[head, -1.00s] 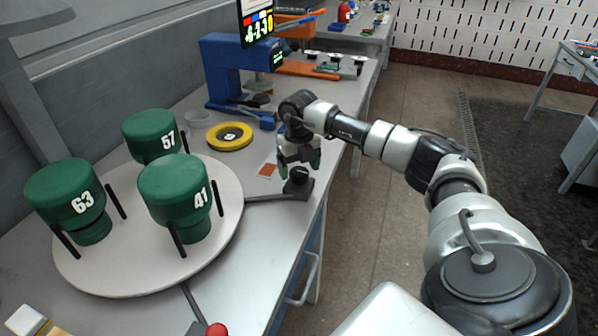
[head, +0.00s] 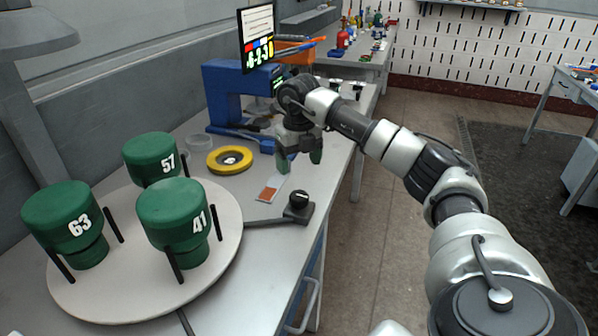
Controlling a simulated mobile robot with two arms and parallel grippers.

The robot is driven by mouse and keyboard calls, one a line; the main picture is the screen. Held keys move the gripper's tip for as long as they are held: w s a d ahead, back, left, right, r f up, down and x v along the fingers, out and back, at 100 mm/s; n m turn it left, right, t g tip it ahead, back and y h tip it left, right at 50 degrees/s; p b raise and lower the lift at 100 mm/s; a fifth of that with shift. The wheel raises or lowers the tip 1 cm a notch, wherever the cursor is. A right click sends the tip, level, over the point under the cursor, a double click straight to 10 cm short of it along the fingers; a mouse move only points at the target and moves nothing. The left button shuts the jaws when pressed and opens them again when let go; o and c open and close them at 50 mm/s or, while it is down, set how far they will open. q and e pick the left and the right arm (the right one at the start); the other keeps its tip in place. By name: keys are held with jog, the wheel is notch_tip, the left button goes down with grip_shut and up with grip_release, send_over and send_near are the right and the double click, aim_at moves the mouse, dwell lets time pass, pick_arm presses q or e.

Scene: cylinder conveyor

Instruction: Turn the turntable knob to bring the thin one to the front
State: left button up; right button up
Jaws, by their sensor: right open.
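A white round turntable (head: 130,290) on the bench at left carries three green cylinders between dark posts. The cylinder marked 63 (head: 62,215) is at left, 57 (head: 151,158) at the back, and 41 (head: 172,210) at right. 63 and 41 have a wide top over a narrower base; the lower part of 57 is mostly hidden. The black turntable knob (head: 299,200) stands on a dark base by the bench's right edge, joined to the turntable by a bar. My right gripper (head: 299,165) is open, pointing down, above and behind the knob, apart from it. My left gripper is not in view.
A yellow ring (head: 229,160), a clear dish (head: 199,143) and a card with an orange patch (head: 269,188) lie behind the knob. A blue machine (head: 226,95) with a screen stands farther back.

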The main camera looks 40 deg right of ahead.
aim_at(299, 195)
notch_tip(299, 195, down, 11)
jog(key=n, duration=1.6)
jog(key=shift+r+n, duration=0.1)
jog(key=shift+n, duration=0.2)
jog(key=shift+b, duration=0.3)
jog(key=shift+c, duration=0.3)
jog(key=c, duration=0.9)
jog(key=shift+o, duration=0.2)
jog(key=shift+n, duration=0.3)
jog(key=o, duration=0.9)
